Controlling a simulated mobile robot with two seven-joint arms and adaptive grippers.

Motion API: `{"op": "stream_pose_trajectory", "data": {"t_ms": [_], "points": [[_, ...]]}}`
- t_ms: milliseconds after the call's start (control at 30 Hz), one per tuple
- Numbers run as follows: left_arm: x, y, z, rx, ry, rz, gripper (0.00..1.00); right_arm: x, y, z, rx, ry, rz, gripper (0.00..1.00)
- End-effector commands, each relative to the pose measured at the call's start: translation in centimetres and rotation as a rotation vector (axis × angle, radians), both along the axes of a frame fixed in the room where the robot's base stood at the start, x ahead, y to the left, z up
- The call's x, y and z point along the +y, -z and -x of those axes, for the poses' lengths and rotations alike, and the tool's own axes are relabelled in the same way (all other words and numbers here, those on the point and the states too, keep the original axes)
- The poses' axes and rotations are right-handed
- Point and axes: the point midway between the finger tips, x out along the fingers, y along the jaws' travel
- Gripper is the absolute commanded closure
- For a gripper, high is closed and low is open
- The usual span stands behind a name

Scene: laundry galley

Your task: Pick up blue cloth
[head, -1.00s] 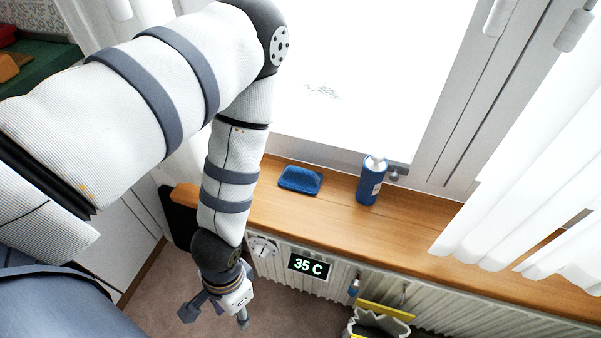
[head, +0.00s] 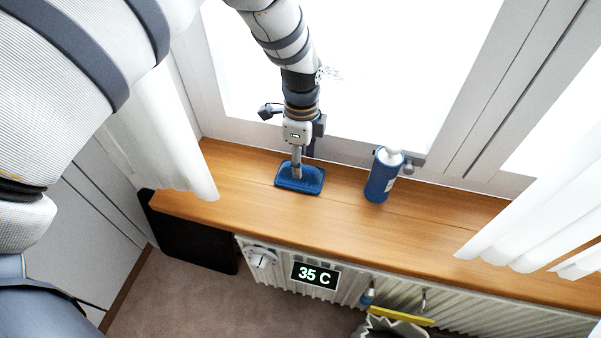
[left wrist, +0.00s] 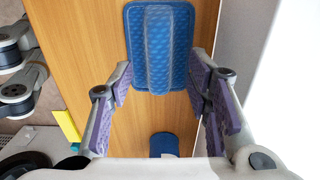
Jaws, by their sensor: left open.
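The blue cloth (head: 288,183) lies folded on the wooden windowsill below the window. My left gripper (head: 297,174) is over it, pointing down, and hides part of it in the head view. In the left wrist view the cloth (left wrist: 160,50) is at the top centre, with a raised ridge along its middle. There the left gripper (left wrist: 165,90) is open, its purple-padded fingers apart on either side of the cloth's near end. Nothing is held between them. I cannot tell whether the fingers touch the cloth. My right gripper is not in view.
A blue bottle (head: 380,182) with a white top stands on the windowsill (head: 430,215) right of the cloth. White curtains hang at both sides. Below are a radiator (head: 470,318), a 35 C display (head: 315,275) and a yellow item (head: 400,316).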

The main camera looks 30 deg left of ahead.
Motion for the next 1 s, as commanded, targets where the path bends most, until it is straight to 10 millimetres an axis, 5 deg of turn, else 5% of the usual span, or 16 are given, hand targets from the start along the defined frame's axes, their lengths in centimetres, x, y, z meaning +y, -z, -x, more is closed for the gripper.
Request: {"op": "stream_pose_trajectory", "data": {"t_ms": [167, 400, 600, 1000], "points": [[0.1, 3.0, 0.2, 0.001, 0.0, 0.0, 0.55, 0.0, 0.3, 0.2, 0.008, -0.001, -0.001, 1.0], [0.1, 3.2, 0.1, -0.002, 0.0, 0.0, 0.55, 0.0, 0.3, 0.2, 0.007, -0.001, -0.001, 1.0], [0.1, 3.2, 0.1, -0.002, 0.0, 0.0, 0.98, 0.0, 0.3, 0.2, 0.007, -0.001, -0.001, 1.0], [0.1, 2.6, 0.1, -0.002, 0.0, 0.0, 1.0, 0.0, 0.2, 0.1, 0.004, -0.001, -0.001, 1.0]]}}
